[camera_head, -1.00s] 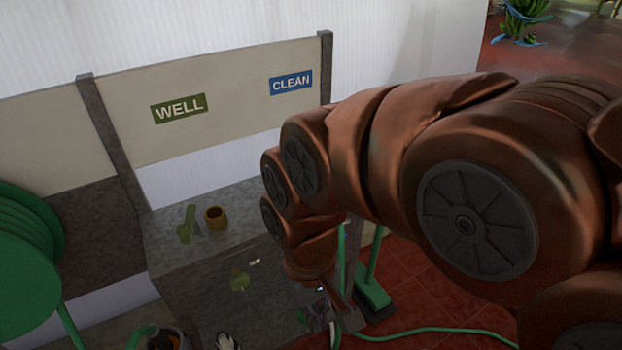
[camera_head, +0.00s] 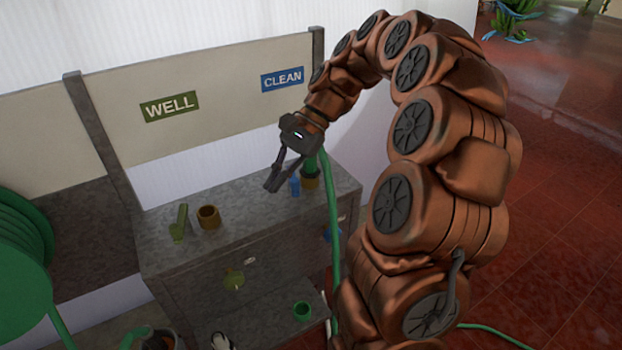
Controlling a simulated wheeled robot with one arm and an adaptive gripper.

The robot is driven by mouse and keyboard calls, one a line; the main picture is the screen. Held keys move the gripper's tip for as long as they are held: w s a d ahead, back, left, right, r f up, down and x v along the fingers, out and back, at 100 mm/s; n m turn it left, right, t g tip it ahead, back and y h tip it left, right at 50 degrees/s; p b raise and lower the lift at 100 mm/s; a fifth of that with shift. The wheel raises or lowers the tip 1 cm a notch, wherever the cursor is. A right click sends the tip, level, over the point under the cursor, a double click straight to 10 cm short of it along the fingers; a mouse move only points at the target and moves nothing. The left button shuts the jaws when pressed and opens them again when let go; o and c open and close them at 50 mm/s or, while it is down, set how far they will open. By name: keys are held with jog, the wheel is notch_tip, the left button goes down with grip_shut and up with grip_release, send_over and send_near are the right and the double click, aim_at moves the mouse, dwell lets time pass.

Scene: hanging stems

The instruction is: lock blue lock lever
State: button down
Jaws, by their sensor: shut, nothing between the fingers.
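A small blue fitting (camera_head: 330,234) shows on the front face of the grey bench, partly hidden behind a green hose and my arm. I cannot make out its lever shape or which way it is turned. A second blue piece (camera_head: 294,187) stands upright on the bench top beside a brown pot. My gripper (camera_head: 274,181) is shut and empty, pointing down above the bench top. In the picture it is just left of the upright blue piece and above and left of the blue fitting.
The grey bench (camera_head: 225,238) also carries a brown pot (camera_head: 209,217) and a green upright piece (camera_head: 180,222). A green hose reel (camera_head: 20,265) stands at left.

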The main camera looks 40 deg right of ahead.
aim_at(293, 175)
jog(key=d+f+m+t, duration=0.1)
jog(key=d+f+m, duration=0.1)
jog(key=d, duration=0.6)
jog(key=w+d+f+m+t+y, duration=0.1)
jog(key=d+m+t, duration=0.1)
jog(key=d+m, duration=0.3)
jog(key=d+f+m+t+y, duration=0.1)
jog(key=d+f+m+t, duration=0.1)
jog(key=d, duration=1)
jog(key=shift+w+f+m, duration=0.15)
jog(key=shift+f+m, duration=0.15)
jog(key=shift+m, duration=0.4)
jog(key=shift+a, duration=0.1)
jog(key=x, duration=0.4)
jog(key=r+x, duration=0.1)
jog(key=x, duration=0.3)
jog(key=p+x, duration=0.1)
jog(key=x, duration=0.3)
jog(key=shift+w+a+r, duration=0.2)
jog(key=shift+w+a, duration=0.15)
jog(key=shift+a, duration=0.1)
jog(key=shift+w+a+f, duration=0.1)
jog(key=shift+w+a, duration=0.2)
jog(key=shift+a, duration=0.3)
jog(key=shift+a+t, duration=0.1)
jog(key=shift+t, duration=0.2)
